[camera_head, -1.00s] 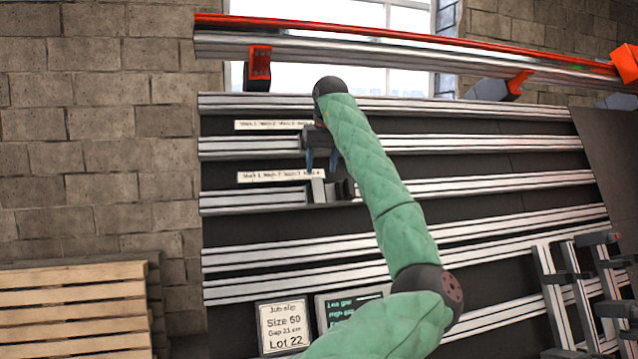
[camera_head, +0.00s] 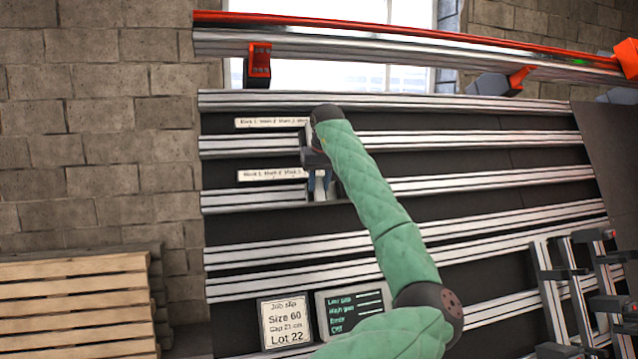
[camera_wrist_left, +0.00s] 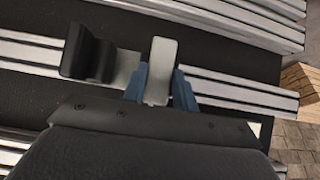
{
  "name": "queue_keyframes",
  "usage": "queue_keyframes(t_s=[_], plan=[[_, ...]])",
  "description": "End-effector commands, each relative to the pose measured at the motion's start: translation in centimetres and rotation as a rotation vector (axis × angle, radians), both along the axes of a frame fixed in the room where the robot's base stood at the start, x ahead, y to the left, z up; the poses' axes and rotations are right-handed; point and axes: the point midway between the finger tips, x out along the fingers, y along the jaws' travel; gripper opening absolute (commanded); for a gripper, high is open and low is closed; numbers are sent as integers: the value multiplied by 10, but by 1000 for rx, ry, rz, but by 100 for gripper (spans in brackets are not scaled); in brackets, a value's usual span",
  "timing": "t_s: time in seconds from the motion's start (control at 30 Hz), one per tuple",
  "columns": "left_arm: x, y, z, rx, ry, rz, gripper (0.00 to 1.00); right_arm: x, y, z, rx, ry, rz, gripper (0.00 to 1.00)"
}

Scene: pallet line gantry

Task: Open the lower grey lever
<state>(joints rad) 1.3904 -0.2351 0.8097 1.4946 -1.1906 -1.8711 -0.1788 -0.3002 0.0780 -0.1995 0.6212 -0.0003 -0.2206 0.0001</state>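The lower grey lever (camera_wrist_left: 160,68) is a pale flat upright tab on the lower labelled rail, beside a black stop block (camera_wrist_left: 88,52) in the left wrist view. In the head view it is mostly hidden behind my left gripper (camera_head: 320,186). The two blue fingers of my left gripper (camera_wrist_left: 160,88) stand on either side of the lever, close to its faces. They look open; I cannot tell whether they touch it. My right gripper is not in view.
Label strips (camera_head: 272,175) sit above the rails. A job slip (camera_head: 287,322) and a dark screen (camera_head: 352,310) stand below. A red and black bracket (camera_head: 257,66) hangs from the red-topped beam (camera_head: 420,40). Dark clamps (camera_head: 560,275) stand at right, wooden pallets (camera_head: 75,305) at left.

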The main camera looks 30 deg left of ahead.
Motion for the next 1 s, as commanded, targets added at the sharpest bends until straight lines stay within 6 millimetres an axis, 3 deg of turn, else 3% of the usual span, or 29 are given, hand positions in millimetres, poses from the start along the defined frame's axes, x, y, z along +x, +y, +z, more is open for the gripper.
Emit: queue_keyframes(t_s=[0.03, 0.1, 0.47, 1.0], plan=[[0, 0, 0, 0, 0, 0, 18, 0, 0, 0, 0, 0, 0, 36], [0, 0, 0, 0, 0, 0, 4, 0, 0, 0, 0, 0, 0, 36], [-1, 0, -1, -26, -30, 19, 4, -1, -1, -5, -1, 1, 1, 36], [-6, 4, -5, -243, -286, 198, 4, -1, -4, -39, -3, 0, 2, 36]])
